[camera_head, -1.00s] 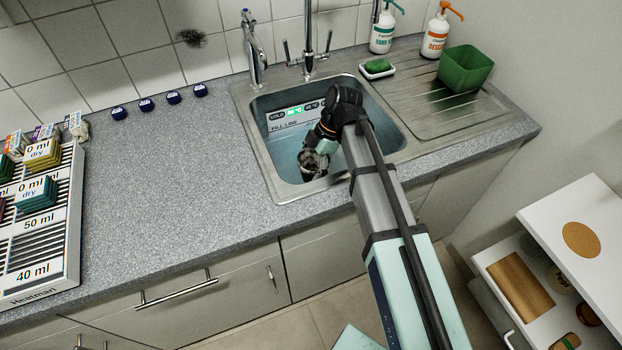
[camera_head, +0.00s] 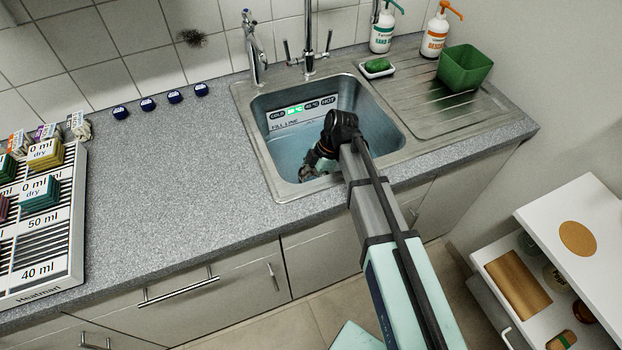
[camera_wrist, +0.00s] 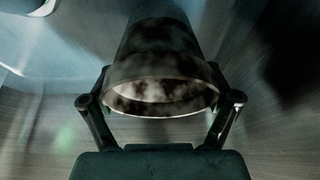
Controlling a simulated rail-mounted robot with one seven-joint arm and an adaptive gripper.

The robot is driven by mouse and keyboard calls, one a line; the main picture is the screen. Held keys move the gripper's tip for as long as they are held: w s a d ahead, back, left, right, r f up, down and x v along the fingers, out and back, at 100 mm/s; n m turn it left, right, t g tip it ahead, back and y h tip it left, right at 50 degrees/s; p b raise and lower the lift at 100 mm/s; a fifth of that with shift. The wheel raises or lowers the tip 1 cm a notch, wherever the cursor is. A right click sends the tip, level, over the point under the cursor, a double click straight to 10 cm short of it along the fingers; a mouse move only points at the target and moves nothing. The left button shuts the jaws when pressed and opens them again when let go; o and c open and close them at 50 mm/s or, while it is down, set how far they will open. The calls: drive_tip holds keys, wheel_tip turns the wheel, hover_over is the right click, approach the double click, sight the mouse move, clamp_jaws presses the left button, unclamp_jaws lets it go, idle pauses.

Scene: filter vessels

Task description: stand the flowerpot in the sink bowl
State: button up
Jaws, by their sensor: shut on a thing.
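The flowerpot (camera_wrist: 160,70) is a dark, mottled round pot with a broad rim, seen in the wrist view between my two fingers. Its open mouth faces the wrist camera. My gripper (camera_wrist: 163,101) is shut on it near the rim. In the head view my gripper (camera_head: 309,172) is low inside the sink bowl (camera_head: 375,125), at its front left; the pot is mostly hidden there. I cannot tell whether the pot touches the bowl's floor. The bowl has a fill-line label on its back wall.
A tap (camera_head: 253,50) and a second tall faucet (camera_head: 308,45) stand behind the bowl. The drainer at right bears a green container (camera_head: 464,68), with a soap dish (camera_head: 378,69) and two pump bottles nearby. A rack (camera_head: 50,235) stands left. An open drawer is lower right.

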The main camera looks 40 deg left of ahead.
drive_tip(key=shift+f, duration=0.15)
drive_tip(key=o, duration=0.9)
drive_tip(key=b+v, duration=0.2)
drive_tip(key=v, duration=1)
drive_tip(key=shift+s, duration=0.1)
drive_tip(key=shift+r, duration=0.25)
